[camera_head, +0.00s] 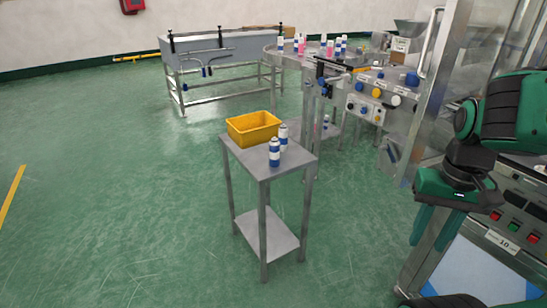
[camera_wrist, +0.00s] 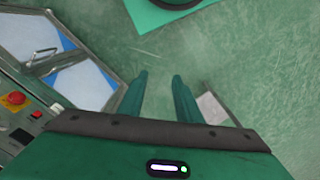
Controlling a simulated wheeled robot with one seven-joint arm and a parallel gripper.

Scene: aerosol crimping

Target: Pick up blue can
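Two blue and white cans stand upright on the small metal table (camera_head: 275,166) in the head view. The nearer blue can (camera_head: 274,153) is close to the table's front edge, and the other blue can (camera_head: 283,135) stands just behind it to the right. My gripper (camera_head: 432,228) hangs at the right of the head view, well apart from the table and the cans. In the wrist view, my gripper (camera_wrist: 161,85) points down at the green floor with its two fingers apart and nothing between them. No can shows in the wrist view.
A yellow bin (camera_head: 253,129) sits behind the cans on the same table. A rotary table (camera_head: 310,52) with several blue and pink cans stands farther back. A machine with a control panel (camera_head: 520,215) is close to my arm at right. The floor left of the small table is clear.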

